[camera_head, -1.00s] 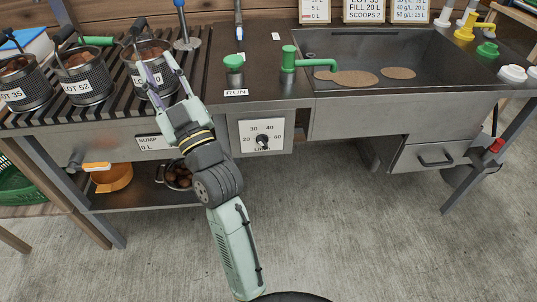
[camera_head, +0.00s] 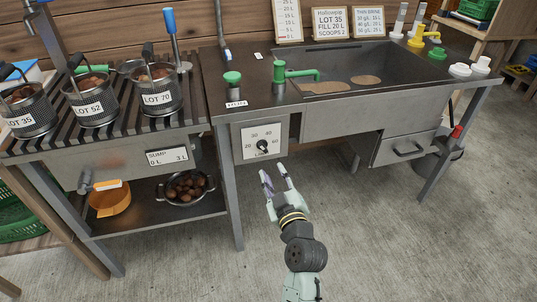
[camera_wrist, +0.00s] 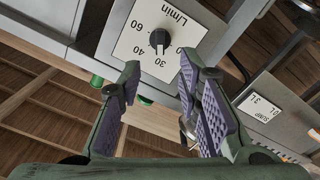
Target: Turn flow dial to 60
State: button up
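The flow dial is a black knob (camera_head: 262,147) on a white plate (camera_head: 248,153) set in the front of the steel bench. The plate carries numbers including 30, 40 and 60, and "L/min". In the wrist view the knob (camera_wrist: 159,40) and plate (camera_wrist: 130,45) lie beyond the fingertips, upside down. The knob's exact setting is too small to tell. My gripper (camera_head: 275,179) is open and empty, below and slightly right of the dial, apart from it. In the wrist view its purple-padded fingers (camera_wrist: 158,72) are spread, with the knob above the gap between them.
A green RUN button (camera_head: 232,79) and a green tap (camera_head: 280,72) stand on the bench above. A sink (camera_head: 400,92) is at right. The LOT 70 basket (camera_head: 158,99) and sump display (camera_head: 168,156) are left. The floor before the dial is clear.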

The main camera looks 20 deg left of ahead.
aim_at(264, 150)
jog(key=p+x, duration=0.3)
jog(key=x, duration=0.7)
jog(key=shift+w+a, duration=0.2)
grip_shut()
